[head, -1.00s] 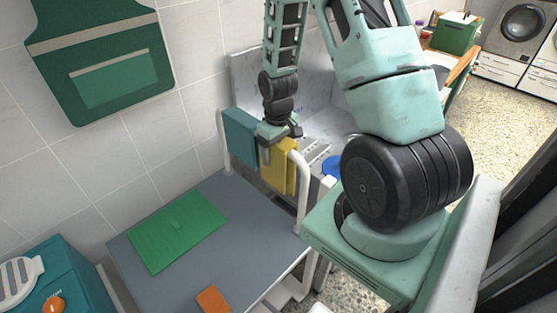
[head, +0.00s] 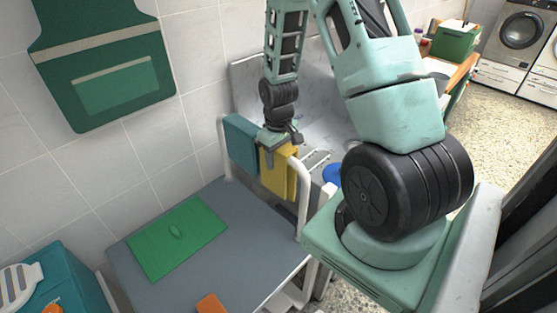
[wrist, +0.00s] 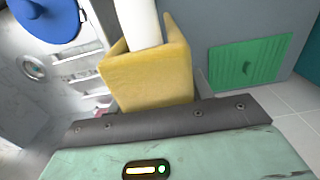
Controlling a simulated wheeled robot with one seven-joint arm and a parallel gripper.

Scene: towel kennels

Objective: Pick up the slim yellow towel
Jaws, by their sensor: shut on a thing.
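The yellow towel (head: 275,176) hangs folded over a white rail, to the right of a teal towel (head: 240,143). In the wrist view the yellow towel (wrist: 148,82) drapes over the white rail (wrist: 143,25), right in front of my gripper. My gripper (head: 273,144) is at the towel's top edge from above, shut on it. The fingertips are largely hidden from both views. The towel is still over the rail.
A grey tabletop (head: 255,230) with a green mat (head: 160,250) lies below the rail; a small green thing is on the mat. An orange item (head: 210,304) is at its front. A blue round thing (head: 332,174) is right of the rail. A tiled wall stands behind.

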